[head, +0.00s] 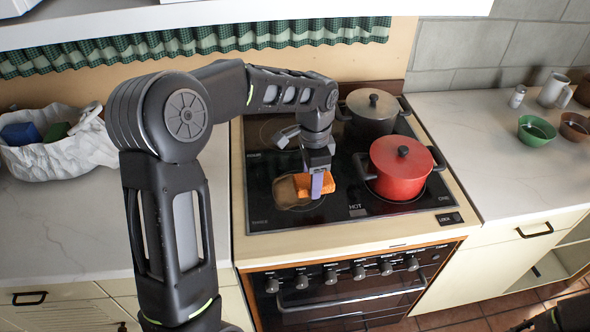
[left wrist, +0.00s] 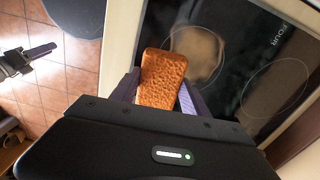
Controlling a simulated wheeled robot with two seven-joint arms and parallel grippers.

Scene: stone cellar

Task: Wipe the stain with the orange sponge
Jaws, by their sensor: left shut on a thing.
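The orange sponge (head: 302,182) is held between the purple fingers of my left gripper (head: 316,186), which points down over the front left of the black cooktop. In the left wrist view the sponge (left wrist: 163,78) sits between the fingers of the left gripper (left wrist: 160,92). A brown stain (head: 285,194) lies on the glass at the front left burner, beside and partly behind the sponge; it also shows in the left wrist view (left wrist: 200,50). I cannot tell whether the sponge touches the glass. My right gripper (left wrist: 40,52) shows at the left of the wrist view, over the floor; its opening is unclear.
A red lidded pot (head: 402,172) stands close to the right of the left gripper. A grey lidded pot (head: 372,110) stands behind it. A white bag (head: 62,152) is on the left counter. A green bowl (head: 536,131) and a brown bowl (head: 575,127) are on the right counter.

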